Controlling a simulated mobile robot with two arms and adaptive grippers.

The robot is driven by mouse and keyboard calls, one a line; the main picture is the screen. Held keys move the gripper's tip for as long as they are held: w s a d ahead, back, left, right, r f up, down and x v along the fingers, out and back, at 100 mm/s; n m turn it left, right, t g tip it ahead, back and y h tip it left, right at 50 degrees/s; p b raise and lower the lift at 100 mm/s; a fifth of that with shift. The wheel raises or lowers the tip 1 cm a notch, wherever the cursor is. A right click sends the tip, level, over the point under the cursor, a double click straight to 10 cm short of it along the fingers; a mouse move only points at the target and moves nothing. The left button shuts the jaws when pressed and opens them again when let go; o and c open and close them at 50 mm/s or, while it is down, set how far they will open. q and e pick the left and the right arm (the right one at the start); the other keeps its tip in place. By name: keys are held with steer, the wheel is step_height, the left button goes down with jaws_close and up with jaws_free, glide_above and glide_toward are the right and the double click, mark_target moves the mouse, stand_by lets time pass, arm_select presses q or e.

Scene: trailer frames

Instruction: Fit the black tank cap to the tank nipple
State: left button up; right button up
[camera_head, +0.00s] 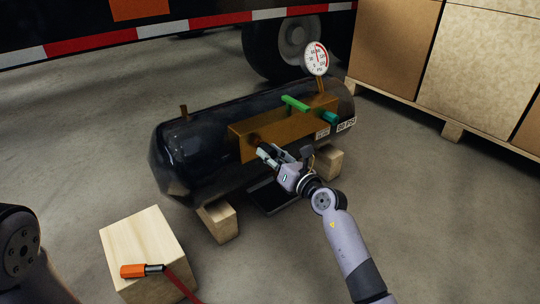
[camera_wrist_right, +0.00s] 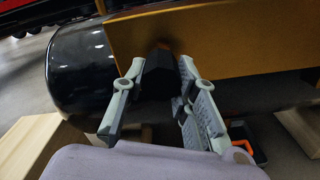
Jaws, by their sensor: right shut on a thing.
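The black tank (camera_head: 180,150) lies on wooden blocks, with a brown-orange plate (camera_head: 290,122) along its side. The tank also shows in the right wrist view (camera_wrist_right: 80,65). A dark brown nipple (camera_head: 254,139) sticks out near the left end of the plate. My right gripper (camera_head: 266,152) is at the nipple, shut on the black tank cap (camera_wrist_right: 158,75). In the right wrist view the cap sits between both fingers, facing the plate. The fingers and cap hide the nipple's end, so I cannot tell whether the cap touches it. My left gripper is out of view.
A pressure gauge (camera_head: 316,60), a green lever (camera_head: 295,103) and a teal fitting (camera_head: 331,117) are on the tank's right. An orange connector (camera_head: 133,271) with a red hose lies on a wooden block (camera_head: 140,236). A dark tray (camera_head: 275,196) lies below the gripper. Crates (camera_head: 480,65) stand at right.

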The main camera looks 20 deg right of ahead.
steer(key=shift+r+p, duration=0.1)
steer(key=shift+p, duration=0.35)
steer(key=shift+p, duration=0.7)
stand_by(1.4)
steer(key=shift+w+a, duration=0.15)
steer(key=shift+w, duration=0.35)
steer(key=o, duration=1.2)
steer(key=shift+c, duration=0.2)
